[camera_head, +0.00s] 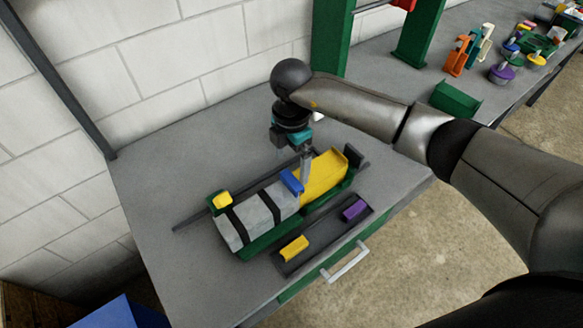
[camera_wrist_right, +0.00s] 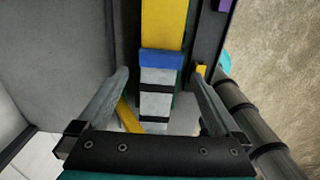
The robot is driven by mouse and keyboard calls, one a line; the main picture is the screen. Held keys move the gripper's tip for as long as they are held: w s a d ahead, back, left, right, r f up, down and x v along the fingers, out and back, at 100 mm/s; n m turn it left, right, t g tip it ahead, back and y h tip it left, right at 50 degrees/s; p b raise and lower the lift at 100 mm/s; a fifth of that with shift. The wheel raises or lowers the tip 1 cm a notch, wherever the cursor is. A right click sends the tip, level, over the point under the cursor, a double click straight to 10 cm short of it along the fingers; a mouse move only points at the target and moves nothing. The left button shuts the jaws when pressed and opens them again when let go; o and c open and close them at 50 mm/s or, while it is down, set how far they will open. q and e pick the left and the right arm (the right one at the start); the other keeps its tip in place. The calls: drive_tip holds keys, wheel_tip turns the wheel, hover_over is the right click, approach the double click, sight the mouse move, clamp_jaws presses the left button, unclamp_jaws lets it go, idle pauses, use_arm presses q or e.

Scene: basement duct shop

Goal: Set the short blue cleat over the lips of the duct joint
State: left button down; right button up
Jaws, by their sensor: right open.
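The short blue cleat (camera_head: 292,182) lies across the duct joint, where the grey duct section (camera_head: 258,214) with black bands meets the yellow duct section (camera_head: 322,178). In the right wrist view the blue cleat (camera_wrist_right: 161,59) spans the duct's width between yellow and grey. The joint's lips are hidden beneath it, so I cannot tell how fully it is seated. My right gripper (camera_head: 304,176) is over the joint, beside the cleat. In its wrist view the fingers (camera_wrist_right: 161,73) are spread wide, one on each side of the duct, with nothing held. My left gripper is not in view.
A dark tray (camera_head: 325,232) in front holds a yellow cleat (camera_head: 294,248) and a purple cleat (camera_head: 354,210). A green cradle (camera_head: 262,243) carries the duct. A green post (camera_head: 330,35) stands behind. The grey bench (camera_head: 160,170) is clear at left; several coloured parts lie far right.

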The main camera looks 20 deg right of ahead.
sight(292, 180)
wheel_tip(292, 180, up, 9)
drive_tip(key=shift+b, duration=0.45)
drive_tip(key=shift+r, duration=0.1)
